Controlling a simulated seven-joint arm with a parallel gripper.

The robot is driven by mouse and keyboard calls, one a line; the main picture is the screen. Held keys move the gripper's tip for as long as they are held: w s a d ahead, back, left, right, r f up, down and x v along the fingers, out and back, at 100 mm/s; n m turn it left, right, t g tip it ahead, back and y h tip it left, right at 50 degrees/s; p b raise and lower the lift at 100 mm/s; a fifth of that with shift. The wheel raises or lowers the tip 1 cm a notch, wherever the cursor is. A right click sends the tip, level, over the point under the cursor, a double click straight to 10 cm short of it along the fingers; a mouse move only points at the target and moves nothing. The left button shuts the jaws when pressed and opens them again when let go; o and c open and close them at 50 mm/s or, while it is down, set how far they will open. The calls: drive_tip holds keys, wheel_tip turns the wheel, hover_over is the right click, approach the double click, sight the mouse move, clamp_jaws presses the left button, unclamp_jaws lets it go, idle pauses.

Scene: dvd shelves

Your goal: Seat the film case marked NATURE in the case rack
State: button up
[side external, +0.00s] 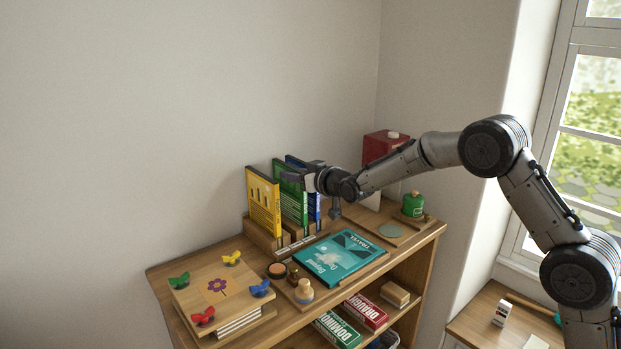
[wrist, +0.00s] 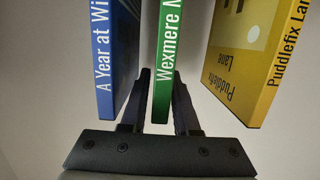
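A green case (side external: 291,192) stands upright in the wooden case rack (side external: 264,240), between a yellow case and a blue case. The wrist view shows its green spine (wrist: 168,62), lettered "Wexmere" with the rest cut off. The word NATURE is not legible in either view. My gripper (wrist: 161,95) is at the upper part of the green case, one dark finger on each side of it. In the side view my gripper (side external: 309,180) partly hides the green and blue cases.
The yellow case (side external: 263,203), "Puddlefix Lane", and the blue case (wrist: 116,50) stand close on either side. A teal TRAVEL case (side external: 338,256) lies flat before the rack. A flower-marked wooden press (side external: 216,287), small jars and a green canister (side external: 413,205) crowd the shelf top.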

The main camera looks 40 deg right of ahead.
drive_tip(key=v, duration=1)
drive_tip(key=shift+s, duration=0.2)
drive_tip(key=s+a+f+g, duration=0.1)
drive_tip(key=s+g, duration=0.9)
drive_tip(key=s, duration=3.2)
wheel_tip(320, 180, down, 2)
drive_tip(key=shift+s+f, duration=0.15)
drive_tip(key=shift+o, duration=0.2)
